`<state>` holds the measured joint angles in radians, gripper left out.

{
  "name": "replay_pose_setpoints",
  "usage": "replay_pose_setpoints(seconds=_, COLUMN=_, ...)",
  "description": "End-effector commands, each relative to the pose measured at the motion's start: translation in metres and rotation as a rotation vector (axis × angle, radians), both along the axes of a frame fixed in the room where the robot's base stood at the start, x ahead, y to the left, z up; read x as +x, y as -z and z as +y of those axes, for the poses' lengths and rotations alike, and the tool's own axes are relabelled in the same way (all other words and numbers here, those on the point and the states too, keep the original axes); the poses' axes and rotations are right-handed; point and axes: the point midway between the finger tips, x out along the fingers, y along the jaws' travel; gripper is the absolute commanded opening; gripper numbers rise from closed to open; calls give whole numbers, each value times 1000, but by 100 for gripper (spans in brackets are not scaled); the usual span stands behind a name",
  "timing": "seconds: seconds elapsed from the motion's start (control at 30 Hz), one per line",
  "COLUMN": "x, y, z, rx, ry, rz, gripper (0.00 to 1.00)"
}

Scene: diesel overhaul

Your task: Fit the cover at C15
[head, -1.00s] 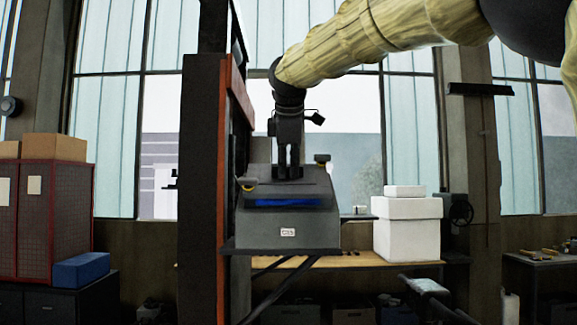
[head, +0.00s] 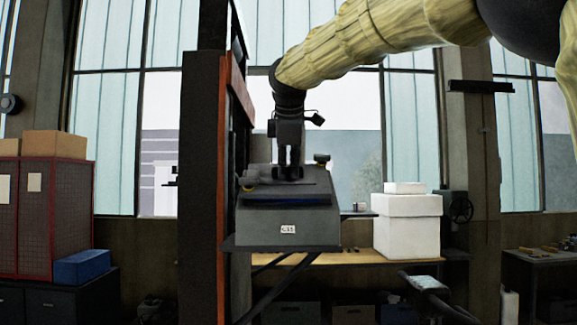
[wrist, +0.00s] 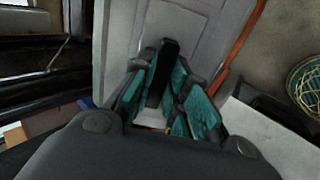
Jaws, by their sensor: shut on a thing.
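The grey housing (head: 285,228) with the label C15 (head: 288,229) stands on a bracket shelf in the head view. A grey cover (head: 310,188) lies over its top, with only a thin dark blue strip (head: 285,203) showing between them at the front. My gripper (head: 291,177) points down at the top of the cover. In the wrist view, my gripper (wrist: 165,95) has its teal-padded fingers shut on a dark upright handle (wrist: 164,65), above the pale grey cover surface (wrist: 190,30). Whether the cover touches the housing all round cannot be seen.
A dark post with a red edge (head: 222,160) rises close on the left of the housing. Small fittings with yellow parts sit at the left (head: 248,183) and right (head: 322,160) of the cover. White boxes (head: 407,225) stand on the bench to the right.

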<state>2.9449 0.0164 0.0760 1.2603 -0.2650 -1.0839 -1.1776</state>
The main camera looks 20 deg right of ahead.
Motion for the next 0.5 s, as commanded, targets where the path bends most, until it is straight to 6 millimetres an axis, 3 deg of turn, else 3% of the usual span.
replay_pose_setpoints(seconds=0.5, x=4, y=5, z=-1, rx=0, ry=0, rz=-1, gripper=0)
